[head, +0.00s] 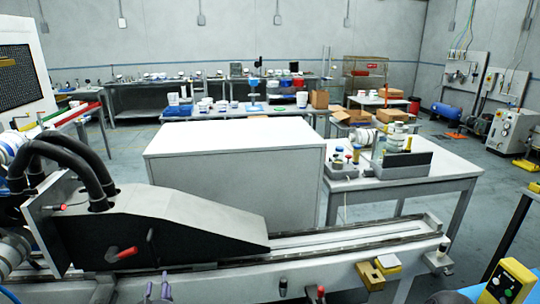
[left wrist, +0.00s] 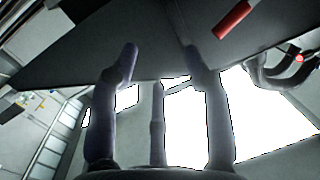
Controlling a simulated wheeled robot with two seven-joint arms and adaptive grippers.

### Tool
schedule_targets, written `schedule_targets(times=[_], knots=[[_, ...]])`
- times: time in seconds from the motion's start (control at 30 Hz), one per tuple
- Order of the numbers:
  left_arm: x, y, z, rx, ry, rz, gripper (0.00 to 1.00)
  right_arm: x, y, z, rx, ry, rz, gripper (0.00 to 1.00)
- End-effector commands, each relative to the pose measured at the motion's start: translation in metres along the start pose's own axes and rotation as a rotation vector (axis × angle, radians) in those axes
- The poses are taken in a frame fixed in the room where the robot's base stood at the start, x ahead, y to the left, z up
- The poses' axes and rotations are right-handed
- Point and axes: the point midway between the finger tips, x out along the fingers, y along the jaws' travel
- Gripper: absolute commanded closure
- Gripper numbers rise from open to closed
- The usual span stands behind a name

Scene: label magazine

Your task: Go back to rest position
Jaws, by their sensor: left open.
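My left gripper (head: 158,288) shows at the bottom edge of the head view, in front of the machine rail. In the left wrist view its grey-purple fingers (left wrist: 160,68) stand apart with nothing between them, so it is open. A dark machine housing with a sloped grey top (head: 185,212), likely the label magazine, sits on the rail behind and above it. The housing's red handle (head: 121,254) also shows in the left wrist view (left wrist: 232,19). Whether the fingers touch the housing cannot be told. My right gripper is in neither view.
The long metal rail (head: 345,236) crosses the front. A white box-like cabinet (head: 235,170) stands behind it. A white table (head: 440,172) with parts stands at right. A yellow-black control box (head: 509,284) is at lower right. Open floor shows beyond the table.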

Motion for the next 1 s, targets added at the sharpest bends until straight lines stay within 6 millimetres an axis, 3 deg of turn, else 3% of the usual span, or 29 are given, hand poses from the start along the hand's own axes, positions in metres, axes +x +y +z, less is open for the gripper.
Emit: schedule_targets(times=[0.27, 0.47, 0.77, 1.0], knots=[[-0.012, 0.049, 0.092, -0.047, -0.314, 0.137, 0.51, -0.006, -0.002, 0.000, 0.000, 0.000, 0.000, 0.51], [-0.041, 0.081, 0.161, -0.078, -0.558, 0.223, 0.51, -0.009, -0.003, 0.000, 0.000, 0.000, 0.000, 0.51], [-0.114, 0.120, 0.252, -0.110, -0.932, 0.321, 0.51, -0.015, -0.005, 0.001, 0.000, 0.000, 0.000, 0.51], [-0.194, 0.139, 0.309, -0.117, -1.238, 0.372, 0.51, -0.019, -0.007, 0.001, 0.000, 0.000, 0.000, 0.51]])
